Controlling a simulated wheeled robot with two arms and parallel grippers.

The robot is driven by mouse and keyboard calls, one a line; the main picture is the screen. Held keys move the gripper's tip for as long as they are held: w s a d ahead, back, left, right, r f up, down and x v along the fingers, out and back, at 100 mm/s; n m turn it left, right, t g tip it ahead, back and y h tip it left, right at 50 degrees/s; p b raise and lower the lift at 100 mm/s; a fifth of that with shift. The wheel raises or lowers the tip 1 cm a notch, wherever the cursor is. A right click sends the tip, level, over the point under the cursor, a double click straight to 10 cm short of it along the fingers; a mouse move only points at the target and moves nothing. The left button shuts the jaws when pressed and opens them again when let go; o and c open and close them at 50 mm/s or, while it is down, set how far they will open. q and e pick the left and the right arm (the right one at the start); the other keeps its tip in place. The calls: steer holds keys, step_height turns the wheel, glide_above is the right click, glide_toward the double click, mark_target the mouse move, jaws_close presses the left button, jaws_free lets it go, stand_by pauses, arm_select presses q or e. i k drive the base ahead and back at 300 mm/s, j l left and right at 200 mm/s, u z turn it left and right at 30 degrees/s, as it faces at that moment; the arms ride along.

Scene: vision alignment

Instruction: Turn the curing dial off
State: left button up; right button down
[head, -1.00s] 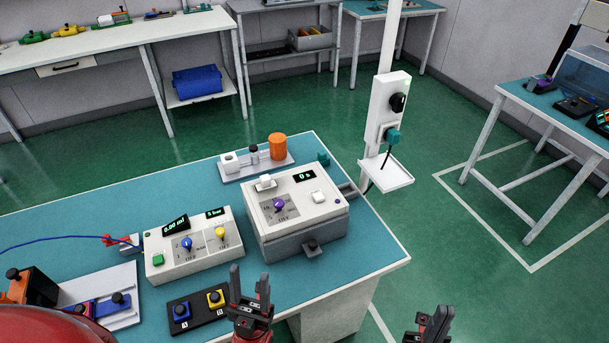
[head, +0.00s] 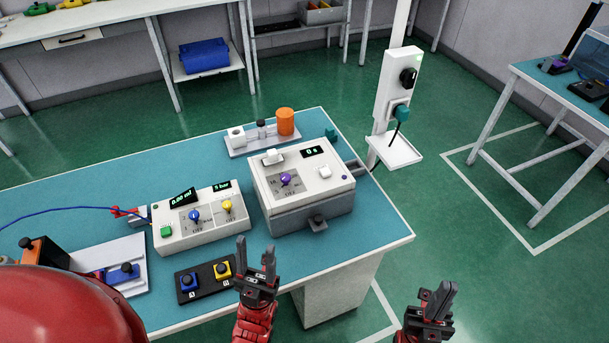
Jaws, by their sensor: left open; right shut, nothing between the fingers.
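The curing unit (head: 340,200) is a white-topped grey box on the teal bench, with a small display reading 0 s. Its purple dial (head: 286,180) sits on a grey marked plate on the top; I cannot tell which mark it points at. My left gripper (head: 255,250) is open and empty, in front of the box and lower left of the dial, apart from both. My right gripper (head: 440,296) is shut and empty, right of the bench's front corner, away from the dial.
Left of the unit stands a white control box (head: 200,232) with blue and yellow dials. A black pad (head: 206,282) with two buttons lies in front. A white post with a socket box (head: 398,85) and shelf (head: 393,151) stands behind right.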

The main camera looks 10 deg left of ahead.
mark_target(285, 178)
steer(key=k+l+u, duration=0.1)
steer(key=u, duration=0.3)
steer(key=k+u, duration=0.15)
steer(key=u, duration=0.2)
steer(key=k+u, duration=0.15)
steer(key=u, duration=0.25)
